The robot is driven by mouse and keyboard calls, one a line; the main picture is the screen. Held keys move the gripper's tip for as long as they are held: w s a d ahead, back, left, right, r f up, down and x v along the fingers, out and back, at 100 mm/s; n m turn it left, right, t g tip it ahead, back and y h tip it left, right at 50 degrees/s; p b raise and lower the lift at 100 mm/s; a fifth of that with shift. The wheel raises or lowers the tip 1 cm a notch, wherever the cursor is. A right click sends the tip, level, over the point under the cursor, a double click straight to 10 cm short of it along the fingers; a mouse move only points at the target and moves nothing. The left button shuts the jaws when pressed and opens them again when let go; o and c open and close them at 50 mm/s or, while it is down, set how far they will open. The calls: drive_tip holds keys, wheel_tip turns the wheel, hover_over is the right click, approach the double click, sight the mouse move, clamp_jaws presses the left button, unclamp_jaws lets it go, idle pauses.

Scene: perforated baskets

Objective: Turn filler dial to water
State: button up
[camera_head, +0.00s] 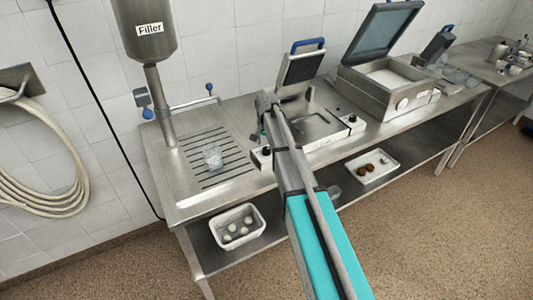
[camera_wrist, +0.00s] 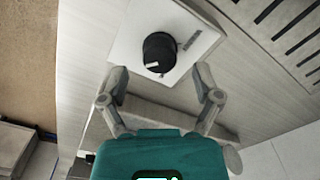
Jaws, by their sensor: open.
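The dial is a round black knob (camera_wrist: 159,52) with a white mark, on a pale square plate (camera_wrist: 128,42) with small unreadable print. In the head view a black knob (camera_head: 267,151) shows on the counter's front, right of the slotted drain, beside my arm. My gripper (camera_wrist: 160,70) is open and empty; its fingertips are on either side of the knob's near edge, with no clear contact. My arm hides the gripper in the head view. The grey tank labelled Filler (camera_head: 145,30) stands at the left on a pipe.
A clear cup (camera_head: 212,157) stands on the slotted drain (camera_head: 196,172). An open press (camera_head: 300,68) and a large open-lidded machine (camera_head: 378,85) stand to the right. Below are a white tub (camera_head: 215,224) and a white tray (camera_head: 388,172). Floor in front is free.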

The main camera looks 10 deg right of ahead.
drive_tip(key=shift+f+b, duration=1.05)
drive_tip(key=shift+f, duration=0.25)
clamp_jaws()
